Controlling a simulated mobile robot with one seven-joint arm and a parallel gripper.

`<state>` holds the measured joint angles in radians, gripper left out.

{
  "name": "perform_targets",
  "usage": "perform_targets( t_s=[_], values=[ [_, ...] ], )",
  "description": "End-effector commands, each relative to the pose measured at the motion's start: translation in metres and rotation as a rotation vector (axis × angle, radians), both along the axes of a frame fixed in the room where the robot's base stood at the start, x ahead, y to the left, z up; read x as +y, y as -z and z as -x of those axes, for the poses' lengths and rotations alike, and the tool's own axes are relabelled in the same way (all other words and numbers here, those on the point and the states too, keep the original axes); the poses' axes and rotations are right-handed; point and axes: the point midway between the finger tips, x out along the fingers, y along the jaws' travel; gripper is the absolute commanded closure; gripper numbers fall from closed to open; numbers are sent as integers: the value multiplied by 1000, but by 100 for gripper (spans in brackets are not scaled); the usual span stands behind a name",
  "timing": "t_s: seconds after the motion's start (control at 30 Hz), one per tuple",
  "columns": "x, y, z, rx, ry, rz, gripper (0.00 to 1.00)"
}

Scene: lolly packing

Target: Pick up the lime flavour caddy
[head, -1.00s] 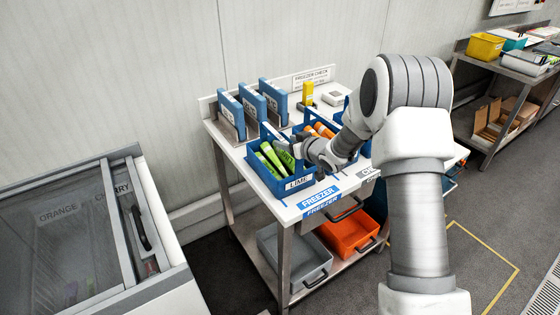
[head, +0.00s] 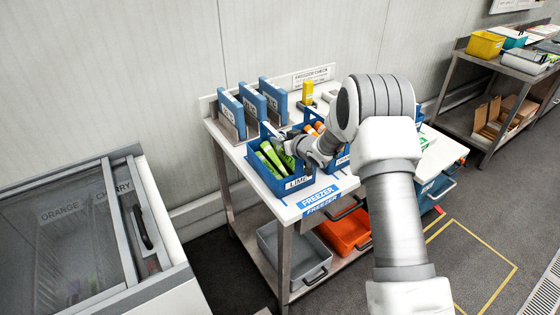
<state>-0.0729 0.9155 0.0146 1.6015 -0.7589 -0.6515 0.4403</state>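The lime flavour caddy (head: 293,185) is a blue open box with a handle and a LIME label on its front. It stands upright on the white-topped table and holds several green lollies (head: 270,157). My gripper (head: 283,141) is at the caddy's upper part, close to its handle (head: 268,129). The fingers are small and partly hidden by my wrist and the caddy, so I cannot tell whether they are open or shut, or touching the handle.
A second blue caddy (head: 343,161) with orange lollies stands right beside the lime one, partly behind my arm. Blue binders (head: 231,112) stand at the back. A glass-lidded freezer (head: 70,225) is at left. Grey (head: 294,252) and orange bins (head: 342,232) sit on the lower shelf.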

Motion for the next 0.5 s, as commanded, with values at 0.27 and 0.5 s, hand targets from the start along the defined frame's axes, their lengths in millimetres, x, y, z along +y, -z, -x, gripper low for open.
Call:
perform_targets(
  t_s=[0.27, 0.5],
  values=[
    [0, 0, 0, 0, 0, 0, 100],
    [0, 0, 0, 0, 0, 0, 100]
  ],
)
